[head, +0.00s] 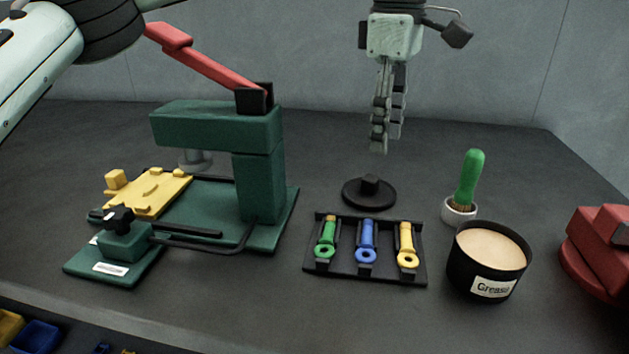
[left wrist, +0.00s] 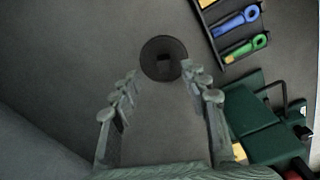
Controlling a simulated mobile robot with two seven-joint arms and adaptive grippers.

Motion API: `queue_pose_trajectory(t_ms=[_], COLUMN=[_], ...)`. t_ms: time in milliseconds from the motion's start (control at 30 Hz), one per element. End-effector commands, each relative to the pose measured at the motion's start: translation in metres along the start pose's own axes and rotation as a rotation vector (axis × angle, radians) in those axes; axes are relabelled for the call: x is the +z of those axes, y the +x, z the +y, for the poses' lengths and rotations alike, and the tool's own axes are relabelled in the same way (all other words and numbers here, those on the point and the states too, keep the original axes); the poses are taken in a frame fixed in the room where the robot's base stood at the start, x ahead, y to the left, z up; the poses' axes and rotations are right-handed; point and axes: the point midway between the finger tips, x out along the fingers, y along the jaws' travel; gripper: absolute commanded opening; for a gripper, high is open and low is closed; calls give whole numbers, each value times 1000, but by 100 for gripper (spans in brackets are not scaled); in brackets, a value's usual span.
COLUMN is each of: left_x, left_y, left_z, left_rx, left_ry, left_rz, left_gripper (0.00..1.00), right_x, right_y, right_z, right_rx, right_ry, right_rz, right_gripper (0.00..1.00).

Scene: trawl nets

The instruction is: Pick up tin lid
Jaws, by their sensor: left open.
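The tin lid (head: 369,193) is a flat black disc with a square black knob, lying on the dark bench behind the tool tray. In the left wrist view the lid (left wrist: 150,67) shows between and just beyond my fingertips. My left gripper (head: 386,146) points down above the lid, open and empty, with a clear gap between its fingertips and the knob. It also shows in the left wrist view (left wrist: 159,71). The open black grease tin (head: 474,261), filled with pale grease, stands at the front right. My right gripper is not in view.
A black tray (head: 345,277) with green, blue and yellow tools lies in front of the lid. A green press (head: 258,185) with a red lever stands left. A green-handled brush (head: 470,178) stands in a white cup at right. A red object (head: 598,250) is far right.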

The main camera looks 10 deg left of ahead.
Motion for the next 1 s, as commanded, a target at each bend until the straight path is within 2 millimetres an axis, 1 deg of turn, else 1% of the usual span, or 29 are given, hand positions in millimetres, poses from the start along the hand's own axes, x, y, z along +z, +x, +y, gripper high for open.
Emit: queue_pose_trajectory(t_ms=[67,167,467,500,600,733,833,1000], left_x=[6,7,2,0,-5,-4,-4,-4], left_y=[2,8,39,45,60,76,82,82], left_z=[3,4,2,1,-2,-2,-2,-2], left_rx=[0,-2,-3,-3,-3,-3,-2,-1], left_ry=[44,68,68,68,68,68,68,67], left_rz=[7,11,11,10,11,11,10,10], left_gripper=[45,45,45,45,45,45,45,45], right_x=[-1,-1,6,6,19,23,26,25], right_y=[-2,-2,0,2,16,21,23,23], right_z=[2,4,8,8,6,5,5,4], right_rx=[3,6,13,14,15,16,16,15], right_ry=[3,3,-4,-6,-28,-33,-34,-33], right_rz=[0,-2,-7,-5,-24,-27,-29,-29], right_gripper=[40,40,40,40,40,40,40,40])
